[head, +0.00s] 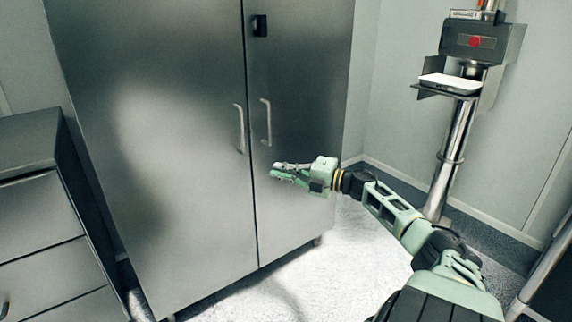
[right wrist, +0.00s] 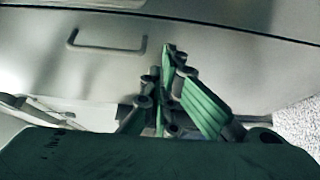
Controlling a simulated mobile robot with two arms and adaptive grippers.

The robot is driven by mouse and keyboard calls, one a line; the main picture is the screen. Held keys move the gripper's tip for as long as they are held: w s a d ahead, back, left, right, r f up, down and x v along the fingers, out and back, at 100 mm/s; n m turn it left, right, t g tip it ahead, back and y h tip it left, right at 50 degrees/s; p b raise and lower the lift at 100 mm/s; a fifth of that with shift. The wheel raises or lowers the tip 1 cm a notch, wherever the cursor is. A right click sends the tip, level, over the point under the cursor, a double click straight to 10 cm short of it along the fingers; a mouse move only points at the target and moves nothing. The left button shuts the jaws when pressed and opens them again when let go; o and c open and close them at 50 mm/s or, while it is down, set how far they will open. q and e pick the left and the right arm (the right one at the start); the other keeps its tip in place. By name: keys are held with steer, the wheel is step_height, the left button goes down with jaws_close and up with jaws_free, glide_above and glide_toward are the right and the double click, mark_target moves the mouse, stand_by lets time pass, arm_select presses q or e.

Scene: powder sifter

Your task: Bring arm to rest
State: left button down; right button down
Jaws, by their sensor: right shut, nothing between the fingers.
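My right arm reaches in from the lower right of the head view. Its pale green right gripper (head: 276,172) is in front of the right door of a tall metal cabinet (head: 180,140), below the door handles. The gripper is shut and empty. In the right wrist view its green fingers (right wrist: 167,60) are together, with a door handle (right wrist: 108,45) beyond them to the left. I cannot tell whether the fingertips touch the door. My left gripper is not in view.
Both cabinet doors look closed, with two vertical handles (head: 266,122) near the seam. A drawer unit (head: 35,220) stands at the left. A metal pole stand (head: 455,150) with a small shelf stands at the right. Pale floor (head: 350,260) shows between the cabinet and my arm.

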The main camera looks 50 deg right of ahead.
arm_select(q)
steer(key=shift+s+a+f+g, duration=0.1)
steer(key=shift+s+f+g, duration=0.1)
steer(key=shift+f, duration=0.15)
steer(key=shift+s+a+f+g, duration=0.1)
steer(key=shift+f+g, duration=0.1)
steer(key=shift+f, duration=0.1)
arm_select(e)
steer(key=shift+s+d, duration=0.25)
steer(key=shift+s, duration=0.2)
steer(key=shift+f, duration=0.1)
